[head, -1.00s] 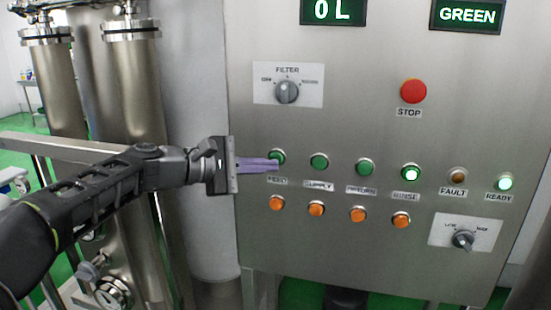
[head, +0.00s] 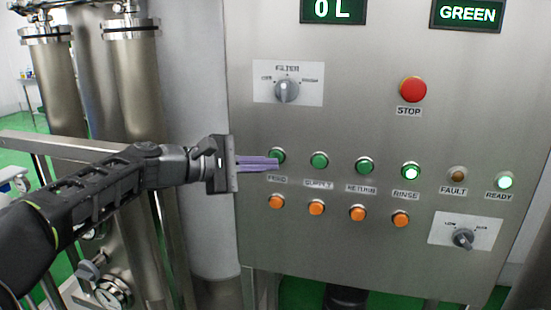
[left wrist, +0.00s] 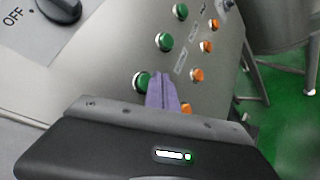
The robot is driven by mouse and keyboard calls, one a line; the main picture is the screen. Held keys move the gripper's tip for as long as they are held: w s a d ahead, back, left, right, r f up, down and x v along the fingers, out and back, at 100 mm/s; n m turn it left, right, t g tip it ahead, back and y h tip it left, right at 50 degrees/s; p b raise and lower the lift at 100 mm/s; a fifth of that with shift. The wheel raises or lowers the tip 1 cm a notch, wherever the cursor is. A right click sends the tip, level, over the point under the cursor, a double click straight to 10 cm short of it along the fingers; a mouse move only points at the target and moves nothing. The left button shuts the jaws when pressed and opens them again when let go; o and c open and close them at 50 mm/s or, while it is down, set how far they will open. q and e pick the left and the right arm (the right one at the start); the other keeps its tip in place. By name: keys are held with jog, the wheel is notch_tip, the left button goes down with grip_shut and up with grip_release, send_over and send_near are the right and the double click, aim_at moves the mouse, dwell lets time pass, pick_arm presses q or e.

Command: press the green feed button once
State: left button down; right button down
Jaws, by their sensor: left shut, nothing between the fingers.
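The green feed button (head: 277,155) is the leftmost of the green row on the steel panel, above its FEED label (head: 277,179). It looks unlit. My left gripper (head: 277,163) is shut and empty, with its purple fingertips at the lower edge of the button in the head view. In the left wrist view the feed button (left wrist: 142,82) shows just beside and partly behind the shut fingers (left wrist: 163,76). I cannot tell whether the fingertips touch it. My right gripper is not in view.
To the right are the green supply (head: 319,161), return (head: 365,166) and lit rinse (head: 411,171) buttons. Orange buttons (head: 276,202) sit below. A red stop button (head: 413,90) and the filter knob (head: 287,91) are higher. Steel pipes (head: 135,85) stand at left.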

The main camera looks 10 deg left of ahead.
pick_arm(q)
jog(key=shift+w, duration=0.2)
dwell(0.6)
jog(key=shift+w, duration=0.25)
jog(key=shift+w+p, duration=0.4)
jog(key=shift+p, duration=0.15)
dwell(0.6)
jog(key=shift+s+b, duration=0.7)
jog(key=shift+s, duration=0.15)
